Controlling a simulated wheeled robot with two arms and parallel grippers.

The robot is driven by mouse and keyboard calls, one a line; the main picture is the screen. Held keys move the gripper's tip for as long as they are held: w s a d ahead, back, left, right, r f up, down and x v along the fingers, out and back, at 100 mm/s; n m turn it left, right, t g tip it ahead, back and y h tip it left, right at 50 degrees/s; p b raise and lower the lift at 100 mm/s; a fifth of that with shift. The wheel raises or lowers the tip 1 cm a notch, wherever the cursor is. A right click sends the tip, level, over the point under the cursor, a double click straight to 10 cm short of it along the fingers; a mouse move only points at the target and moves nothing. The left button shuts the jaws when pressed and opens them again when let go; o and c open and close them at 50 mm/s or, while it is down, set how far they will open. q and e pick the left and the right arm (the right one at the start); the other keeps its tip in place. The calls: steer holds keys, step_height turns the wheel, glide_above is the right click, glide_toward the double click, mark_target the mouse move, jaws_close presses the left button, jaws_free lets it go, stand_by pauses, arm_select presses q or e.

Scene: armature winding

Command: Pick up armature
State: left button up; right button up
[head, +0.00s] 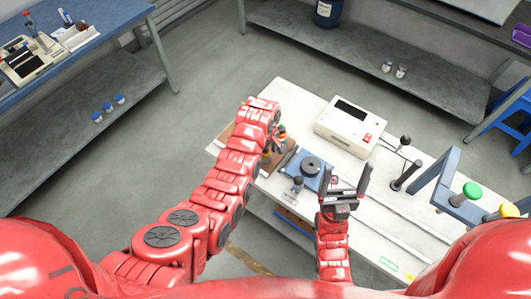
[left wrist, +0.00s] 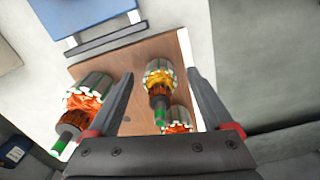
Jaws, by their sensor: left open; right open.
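Several armatures stand or lie on a brown wooden board at the left end of the white table. In the left wrist view, one armature with yellow windings (left wrist: 159,80) lies between my open left fingers (left wrist: 165,100), apart from both. An armature with orange windings (left wrist: 85,105) is left of the left finger, and another orange one (left wrist: 178,120) is partly hidden by the gripper's body. In the head view, my left gripper (head: 272,140) is over the board (head: 245,137) and largely hidden by my arm. My right gripper (head: 346,182) is open and empty over the table's front part.
A blue winding fixture (head: 305,170) with a dark round part sits right of the board. A white box with a display (head: 346,125) stands behind it. A blue frame with green and yellow knobs (head: 450,183) is at the right.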

arm_select(q)
steer(key=shift+f, duration=0.1)
steer(key=c, duration=0.4)
jaws_close()
